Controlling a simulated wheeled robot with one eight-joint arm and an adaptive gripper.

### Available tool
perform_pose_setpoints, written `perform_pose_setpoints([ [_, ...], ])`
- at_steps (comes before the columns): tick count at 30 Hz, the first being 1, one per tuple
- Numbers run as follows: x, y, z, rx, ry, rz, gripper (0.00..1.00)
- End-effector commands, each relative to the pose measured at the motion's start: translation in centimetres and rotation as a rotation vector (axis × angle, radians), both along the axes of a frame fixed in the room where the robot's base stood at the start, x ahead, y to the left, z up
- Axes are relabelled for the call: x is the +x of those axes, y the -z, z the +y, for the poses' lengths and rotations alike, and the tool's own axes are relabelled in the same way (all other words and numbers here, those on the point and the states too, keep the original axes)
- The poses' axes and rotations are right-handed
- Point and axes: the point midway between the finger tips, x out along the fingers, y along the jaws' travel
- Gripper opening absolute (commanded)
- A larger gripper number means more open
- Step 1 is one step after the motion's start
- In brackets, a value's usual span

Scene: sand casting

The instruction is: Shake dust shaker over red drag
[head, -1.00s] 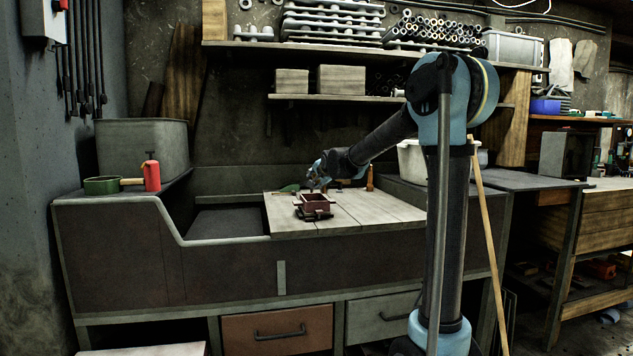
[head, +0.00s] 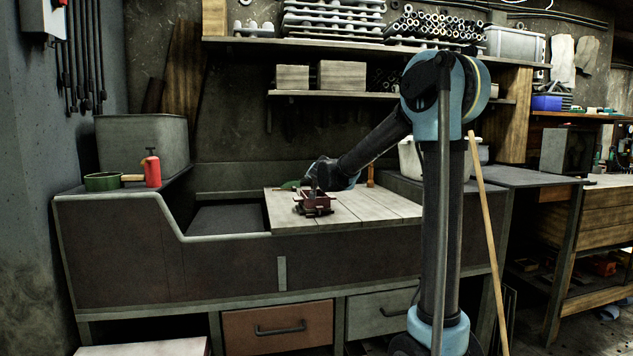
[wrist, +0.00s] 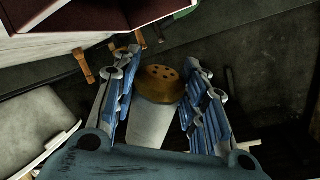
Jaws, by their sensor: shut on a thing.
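The red drag (head: 315,208), an open frame, sits on the pale plank board (head: 385,212) on the bench. Part of it (wrist: 125,14) also shows at the upper left of the wrist view. My gripper (head: 313,184) is over or just behind the drag in the head view. In the wrist view my gripper (wrist: 160,84) is shut on the dust shaker (wrist: 153,122), with blue fingers on both sides. The shaker has a pale body and a brown cap with several holes. The shaker is too small to make out in the head view, and its tilt there is unclear.
A green pan (head: 102,182) and a red bottle (head: 152,170) stand on the bench's left ledge. A grey bin (head: 142,145) is behind them. A shelf (head: 390,98) with pale blocks hangs above. The board's right part is clear.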

Motion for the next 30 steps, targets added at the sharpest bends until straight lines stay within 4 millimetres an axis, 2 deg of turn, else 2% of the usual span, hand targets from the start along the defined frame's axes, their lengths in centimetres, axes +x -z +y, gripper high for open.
perform_pose_setpoints([
  [16, 0.0, -0.1, 0.0, -0.007, 0.000, -0.004, 0.20],
  [20, 0.0, -1.2, 0.0, -0.007, 0.000, -0.004, 0.20],
  [26, 0.0, -3.9, 0.0, -0.007, 0.000, -0.004, 0.20],
  [30, 0.0, -3.0, 0.0, -0.007, 0.000, -0.004, 0.20],
])
